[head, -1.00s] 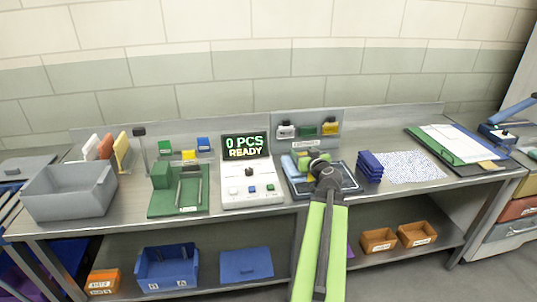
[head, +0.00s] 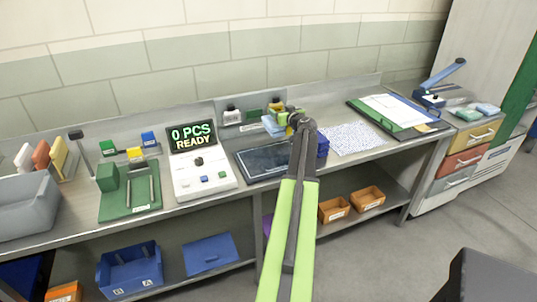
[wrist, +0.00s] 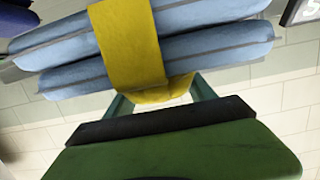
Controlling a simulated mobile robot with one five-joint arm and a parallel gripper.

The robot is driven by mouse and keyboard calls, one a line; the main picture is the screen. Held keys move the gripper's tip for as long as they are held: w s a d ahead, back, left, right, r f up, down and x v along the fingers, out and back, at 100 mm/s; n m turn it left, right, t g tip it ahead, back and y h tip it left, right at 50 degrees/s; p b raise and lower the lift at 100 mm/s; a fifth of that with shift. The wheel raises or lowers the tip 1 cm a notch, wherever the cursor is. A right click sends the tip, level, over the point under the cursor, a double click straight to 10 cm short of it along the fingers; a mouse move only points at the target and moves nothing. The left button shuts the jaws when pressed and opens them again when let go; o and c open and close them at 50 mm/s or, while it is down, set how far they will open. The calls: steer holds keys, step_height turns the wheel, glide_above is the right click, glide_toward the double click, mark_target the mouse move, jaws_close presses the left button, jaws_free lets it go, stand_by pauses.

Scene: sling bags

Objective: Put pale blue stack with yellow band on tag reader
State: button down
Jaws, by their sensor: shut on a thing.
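The pale blue stack (head: 270,125) with its yellow band is held above the bench, behind and right of the dark flat pad. In the wrist view the pale blue stack (wrist: 210,50) fills the top, its layers lying slightly tilted, with the yellow band (wrist: 128,40) around it. My gripper (head: 290,118) is shut on it at the band side; its fingertips are partly hidden. A white console (head: 203,176) reads "0 PCS READY". The dark flat pad (head: 262,162) right of it shows bare; I take it as the tag reader, though no label is legible.
A dark blue stack (head: 323,146) stands close right of my gripper, partly hidden by my arm. A speckled white sheet (head: 355,139) and a green-edged board (head: 398,113) lie further right. A green fixture (head: 130,195) stands left of the console.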

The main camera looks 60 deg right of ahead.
mark_target(269, 132)
steer(key=a+f+b, duration=0.1)
steer(key=a+f, duration=0.1)
steer(key=a, duration=0.1)
steer(key=a+f+b, duration=0.2)
steer(key=a, duration=0.1)
steer(key=a+f+b, duration=0.1)
steer(key=a, duration=0.2)
steer(key=shift+a+f+b, duration=0.35)
steer(key=shift+f+b, duration=0.05)
step_height(269, 132, down, 4)
steer(key=b, duration=0.4)
steer(key=shift+f, duration=0.15)
steer(key=shift+c, duration=1.6)
jaws_free()
